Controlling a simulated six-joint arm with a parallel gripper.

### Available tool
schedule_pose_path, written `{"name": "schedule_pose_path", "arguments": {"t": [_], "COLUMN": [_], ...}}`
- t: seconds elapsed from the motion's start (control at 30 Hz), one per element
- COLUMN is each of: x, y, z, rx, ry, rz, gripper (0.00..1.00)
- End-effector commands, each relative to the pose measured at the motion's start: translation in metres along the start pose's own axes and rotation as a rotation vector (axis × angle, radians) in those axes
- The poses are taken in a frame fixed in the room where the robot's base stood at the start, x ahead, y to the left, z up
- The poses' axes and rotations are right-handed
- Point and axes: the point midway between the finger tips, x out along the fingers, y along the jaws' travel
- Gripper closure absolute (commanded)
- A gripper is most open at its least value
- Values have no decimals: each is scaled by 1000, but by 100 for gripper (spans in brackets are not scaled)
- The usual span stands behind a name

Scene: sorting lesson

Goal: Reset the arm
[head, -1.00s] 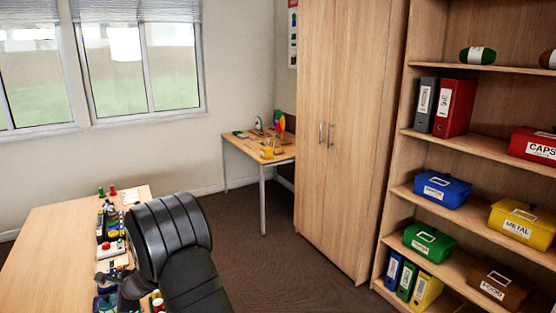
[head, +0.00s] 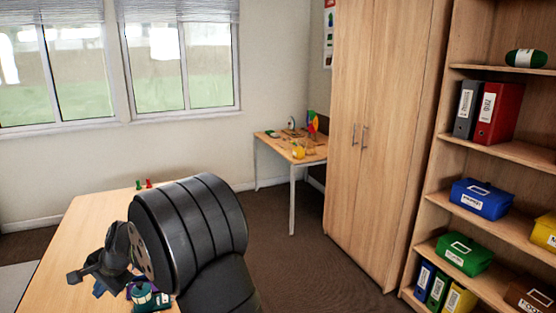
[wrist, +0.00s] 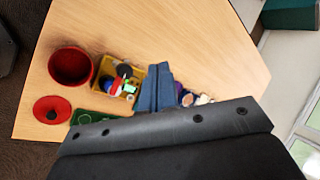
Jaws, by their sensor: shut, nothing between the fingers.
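My gripper (head: 76,275) shows in the head view at the lower left, over the wooden table (head: 95,215), with my dark arm bulking up to its right. In the wrist view its two dark blue fingers (wrist: 155,84) lie together, shut, with nothing between them. They point over the table top beside a yellow box of small items (wrist: 103,72). The height of the fingers above the table is hard to tell.
The wrist view shows a red pot (wrist: 70,50), a red lid (wrist: 52,110) and a green tray (wrist: 88,117) near the fingers. Much of the table top beyond is bare. A cupboard (head: 385,130) and shelves (head: 510,150) stand at the right, a side table (head: 310,155) behind.

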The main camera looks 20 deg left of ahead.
Motion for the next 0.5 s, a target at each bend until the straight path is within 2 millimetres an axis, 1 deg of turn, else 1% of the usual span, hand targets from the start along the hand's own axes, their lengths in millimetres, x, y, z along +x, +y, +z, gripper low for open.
{"name": "schedule_pose_path", "arguments": {"t": [0.03, 0.2, 0.5], "x": [-5, -23, -58], "y": [-3, -6, -11], "z": [7, 26, 51], "rx": [-42, -180, -406], "ry": [1, 15, 64], "rz": [16, 81, 200], "gripper": [100, 100, 100]}}
